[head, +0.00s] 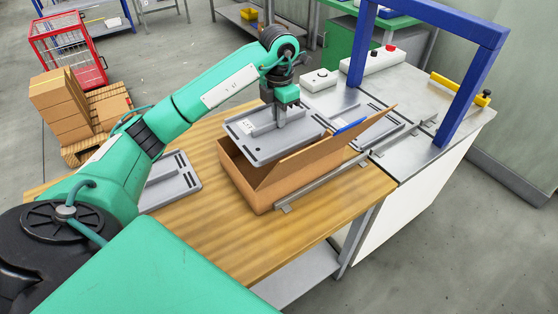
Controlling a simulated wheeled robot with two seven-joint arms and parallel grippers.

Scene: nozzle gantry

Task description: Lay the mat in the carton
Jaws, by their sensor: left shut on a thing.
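My left gripper (281,117) is shut on a grey mat (262,150) with a raised rim and a white label. It holds the mat over the open top of the brown carton (243,183). The mat looks roughly level and covers most of the opening, so the inside of the carton is hidden. I cannot tell whether the mat touches the carton. A long flap (330,148) of the carton sticks up and outward on the right side. My right gripper is not in view.
A metal rail (322,182) runs along the carton's right side. Bare table (215,225) lies in front.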

